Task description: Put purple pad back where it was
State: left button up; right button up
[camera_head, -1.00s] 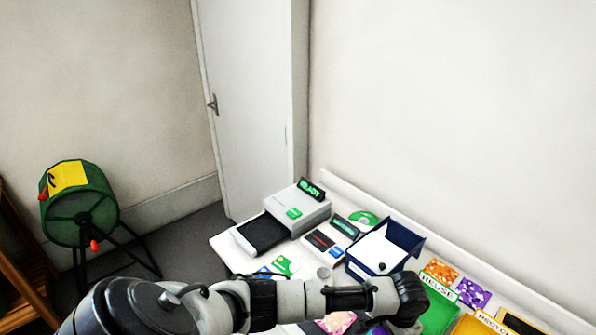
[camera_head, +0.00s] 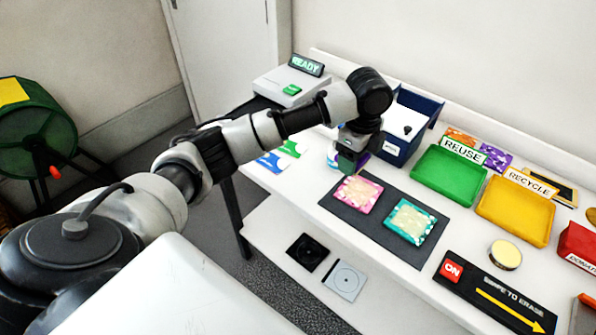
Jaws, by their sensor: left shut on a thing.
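My left gripper (camera_head: 350,162) reaches over the white table, just in front of the dark blue box and behind the dark mat. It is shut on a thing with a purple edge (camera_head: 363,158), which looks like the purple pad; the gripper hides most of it. A pink patterned pad (camera_head: 358,194) and a teal patterned pad (camera_head: 410,221) lie side by side on the dark mat (camera_head: 340,213). Another purple patterned piece (camera_head: 496,157) lies behind the green REUSE tray, beside an orange one (camera_head: 460,137). My right gripper is not in view.
The blue box (camera_head: 397,147) stands near the wall. The green tray (camera_head: 448,178) and yellow RECYCLE tray (camera_head: 515,212) are to its right. A READY machine (camera_head: 290,88) stands behind my arm. A round tin (camera_head: 505,255) and an ON panel (camera_head: 495,293) are at front right.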

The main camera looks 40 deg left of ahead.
pick_arm(q)
jog(key=p, duration=0.2)
send_over(308, 182)
notch_tip(308, 182, down, 6)
jog(key=shift+d+f, duration=0.15)
notch_tip(308, 182, down, 4)
jog(key=shift+r, duration=0.1)
jog(key=shift+f, duration=0.2)
jog(key=shift+f, duration=0.15)
jog(key=o, duration=0.9)
